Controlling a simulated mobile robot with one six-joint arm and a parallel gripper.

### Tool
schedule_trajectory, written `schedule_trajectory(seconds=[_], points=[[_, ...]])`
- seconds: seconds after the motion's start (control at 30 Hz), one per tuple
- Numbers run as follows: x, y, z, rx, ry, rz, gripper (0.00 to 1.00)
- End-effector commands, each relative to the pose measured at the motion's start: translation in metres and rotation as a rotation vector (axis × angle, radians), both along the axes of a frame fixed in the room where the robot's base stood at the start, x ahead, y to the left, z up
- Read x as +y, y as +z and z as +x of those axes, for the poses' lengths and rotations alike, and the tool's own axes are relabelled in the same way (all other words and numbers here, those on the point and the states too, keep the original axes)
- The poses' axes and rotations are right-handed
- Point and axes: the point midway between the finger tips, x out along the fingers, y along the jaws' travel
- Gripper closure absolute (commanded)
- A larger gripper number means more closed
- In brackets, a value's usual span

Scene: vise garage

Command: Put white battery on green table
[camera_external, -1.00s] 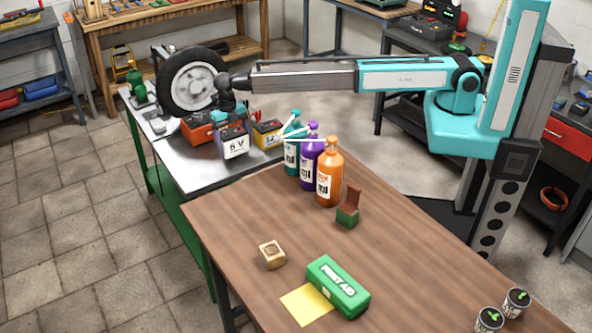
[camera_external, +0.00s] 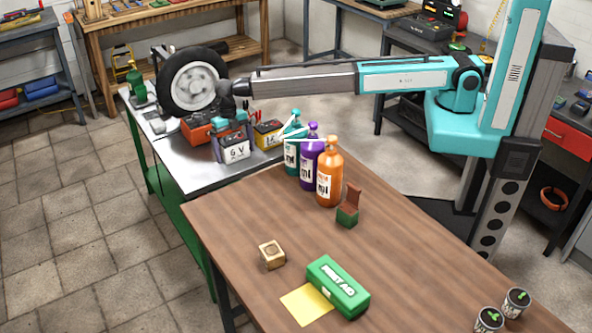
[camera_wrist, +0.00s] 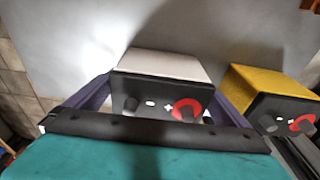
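The white battery (camera_external: 236,154), marked 6 V with a black top, stands on the metal top of the green table (camera_external: 183,168), a bench with green legs. In the wrist view the battery (camera_wrist: 160,66) is upright between my fingers, its terminals facing the camera. My gripper (camera_external: 233,140) is over the battery, pointing down, with one finger on each side. In the wrist view my gripper (camera_wrist: 165,100) looks open, with narrow gaps beside the battery. The exact finger contact is partly hidden.
A yellow battery (camera_external: 268,134) stands close on the right and a red one (camera_external: 197,129) on the left. A tire (camera_external: 191,80) stands behind. Teal (camera_external: 292,152), purple (camera_external: 311,160) and orange (camera_external: 329,175) bottles stand on the wooden table (camera_external: 235,215).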

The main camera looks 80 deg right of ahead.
Motion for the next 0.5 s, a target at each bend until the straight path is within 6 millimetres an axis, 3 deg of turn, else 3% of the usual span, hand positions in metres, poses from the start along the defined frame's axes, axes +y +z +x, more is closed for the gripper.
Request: schedule_trajectory(seconds=[0.27, 0.5], points=[[0.000, 0.004, 0.000, 0.000, 0.000, 0.000, 0.00], [-0.002, 0.022, 0.003, -0.002, 0.000, 0.001, 0.00]])
